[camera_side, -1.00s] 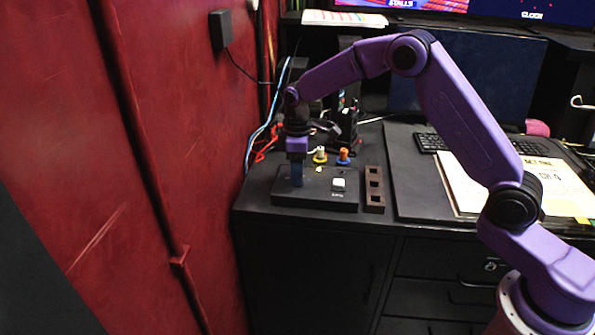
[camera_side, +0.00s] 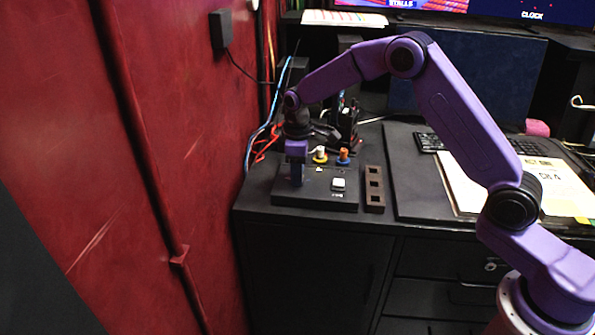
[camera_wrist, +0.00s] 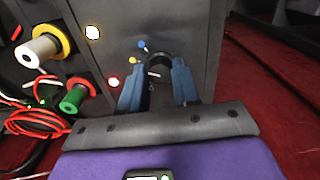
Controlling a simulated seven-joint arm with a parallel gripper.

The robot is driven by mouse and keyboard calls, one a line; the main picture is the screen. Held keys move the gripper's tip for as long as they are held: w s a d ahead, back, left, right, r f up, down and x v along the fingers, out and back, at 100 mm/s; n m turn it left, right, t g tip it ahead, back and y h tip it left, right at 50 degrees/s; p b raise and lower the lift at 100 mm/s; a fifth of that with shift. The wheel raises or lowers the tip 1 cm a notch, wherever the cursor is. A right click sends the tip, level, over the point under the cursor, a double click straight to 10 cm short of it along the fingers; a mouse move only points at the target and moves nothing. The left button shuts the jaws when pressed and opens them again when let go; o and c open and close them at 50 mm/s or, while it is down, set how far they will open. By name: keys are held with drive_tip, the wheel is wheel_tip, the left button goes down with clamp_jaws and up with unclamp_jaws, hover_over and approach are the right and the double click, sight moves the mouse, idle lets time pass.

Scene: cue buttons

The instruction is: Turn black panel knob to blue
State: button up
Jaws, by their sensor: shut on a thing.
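The black panel (camera_side: 318,203) lies on the cabinet top in the side view; its dark face (camera_wrist: 192,38) fills the middle of the wrist view. My gripper (camera_wrist: 158,80) points down at the panel's left part, its blue fingers shut around the black knob (camera_wrist: 158,61). The fingers hide much of the knob. I cannot tell clearly which dot the knob points at. In the side view the gripper (camera_side: 297,181) hides the knob.
A white button (camera_side: 338,184) is on the panel, right of my gripper. A brown slotted block (camera_side: 374,190) is at the right. The red wall (camera_side: 190,130) is close at left.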

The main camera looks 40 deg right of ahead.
drive_tip(key=m, duration=0.3)
drive_tip(key=shift+m, duration=2.1)
drive_tip(key=shift+r, duration=0.1)
drive_tip(key=o, duration=1.1)
drive_tip(key=shift+c, duration=0.2)
wheel_tip(320, 180, up, 17)
drive_tip(key=shift+r, duration=0.2)
drive_tip(key=shift+a, duration=0.1)
